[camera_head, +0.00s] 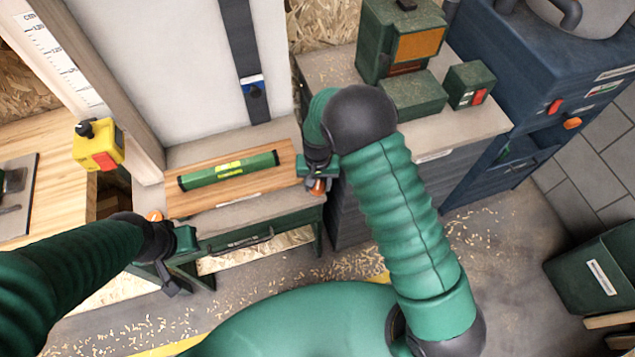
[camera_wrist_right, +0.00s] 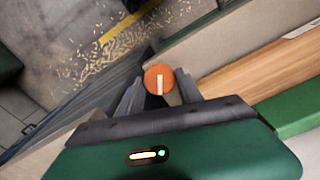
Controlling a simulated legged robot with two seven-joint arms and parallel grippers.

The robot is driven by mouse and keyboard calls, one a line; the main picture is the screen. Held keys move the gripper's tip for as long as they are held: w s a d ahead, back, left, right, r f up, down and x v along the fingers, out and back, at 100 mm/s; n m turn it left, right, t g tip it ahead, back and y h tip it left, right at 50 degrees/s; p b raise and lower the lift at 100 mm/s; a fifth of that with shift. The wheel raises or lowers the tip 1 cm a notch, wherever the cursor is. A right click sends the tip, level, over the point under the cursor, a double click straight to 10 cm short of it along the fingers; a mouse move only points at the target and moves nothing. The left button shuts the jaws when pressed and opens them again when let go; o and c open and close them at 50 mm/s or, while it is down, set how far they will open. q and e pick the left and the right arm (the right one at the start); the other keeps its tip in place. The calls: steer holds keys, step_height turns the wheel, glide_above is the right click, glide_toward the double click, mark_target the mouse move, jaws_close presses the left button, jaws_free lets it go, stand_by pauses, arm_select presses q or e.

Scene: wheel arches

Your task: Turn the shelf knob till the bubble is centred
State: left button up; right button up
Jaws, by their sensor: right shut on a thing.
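A wooden shelf board (camera_head: 240,200) carries a long green spirit level (camera_head: 205,178). The level's yellow-green vial (camera_head: 230,167) is visible, but the bubble is too small to make out. An orange shelf knob (camera_head: 319,186) is at the board's right end. My right gripper (camera_head: 316,187) is shut on this knob. In the right wrist view the knob (camera_wrist_right: 159,79) sits between the fingertips, its pale mark nearly upright in the picture. A second orange knob (camera_head: 154,216) shows at the left end. My left gripper (camera_head: 172,284) hangs below and beside it, apart from it; its jaw opening is unclear.
A yellow box with a red switch (camera_head: 100,150) is at the left. Green machines (camera_head: 400,45) stand on the grey cabinet behind my right arm. A green bin (camera_head: 595,285) is at the right. Wood shavings cover the floor (camera_head: 290,270).

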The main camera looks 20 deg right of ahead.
mark_target(317, 187)
steer(key=shift+s+a, duration=0.1)
steer(key=shift+s, duration=0.05)
steer(key=o, duration=1.4)
steer(key=shift+c, duration=0.2)
steer(key=shift+r, duration=0.3)
step_height(317, 187, up, 16)
